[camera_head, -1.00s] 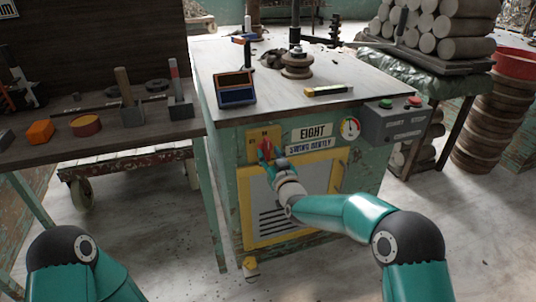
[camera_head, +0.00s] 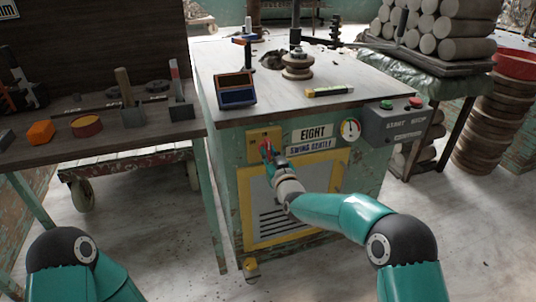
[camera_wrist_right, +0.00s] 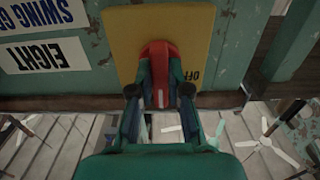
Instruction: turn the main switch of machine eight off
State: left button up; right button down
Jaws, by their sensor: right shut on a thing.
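The machine's front carries a yellow switch plate (camera_head: 252,151) beside the EIGHT label (camera_head: 312,132). A red switch handle (camera_head: 264,147) sits on this plate. My right gripper (camera_head: 268,151) is at the plate, shut on the red handle. In the right wrist view the red handle (camera_wrist_right: 158,55) lies between the two fingers, with the yellow plate (camera_wrist_right: 120,35) behind it. An OFF mark shows beside the handle there. My left gripper is out of view.
A grey control box (camera_head: 395,124) with green and red buttons juts out at the machine's right. A yellow-framed vent panel (camera_head: 272,215) lies below the switch. A wooden bench (camera_head: 100,130) with tools stands at the left. The floor in front is clear.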

jog(key=shift+a, duration=0.1)
jog(key=n+b, duration=0.1)
jog(key=n, duration=0.5)
jog(key=n+b, duration=0.1)
jog(key=n, duration=0.5)
jog(key=n+b, duration=0.2)
jog(key=n, duration=0.4)
jog(key=shift+s+a+f, duration=0.1)
jog(key=shift+a+f, duration=0.15)
jog(key=shift+f, duration=0.15)
dwell(0.4)
jog(key=c, duration=1.2)
grip_release()
jog(key=shift+o, duration=0.4)
jog(key=shift+d+r, duration=0.1)
jog(key=shift+r, duration=0.1)
jog(key=shift+d, duration=0.1)
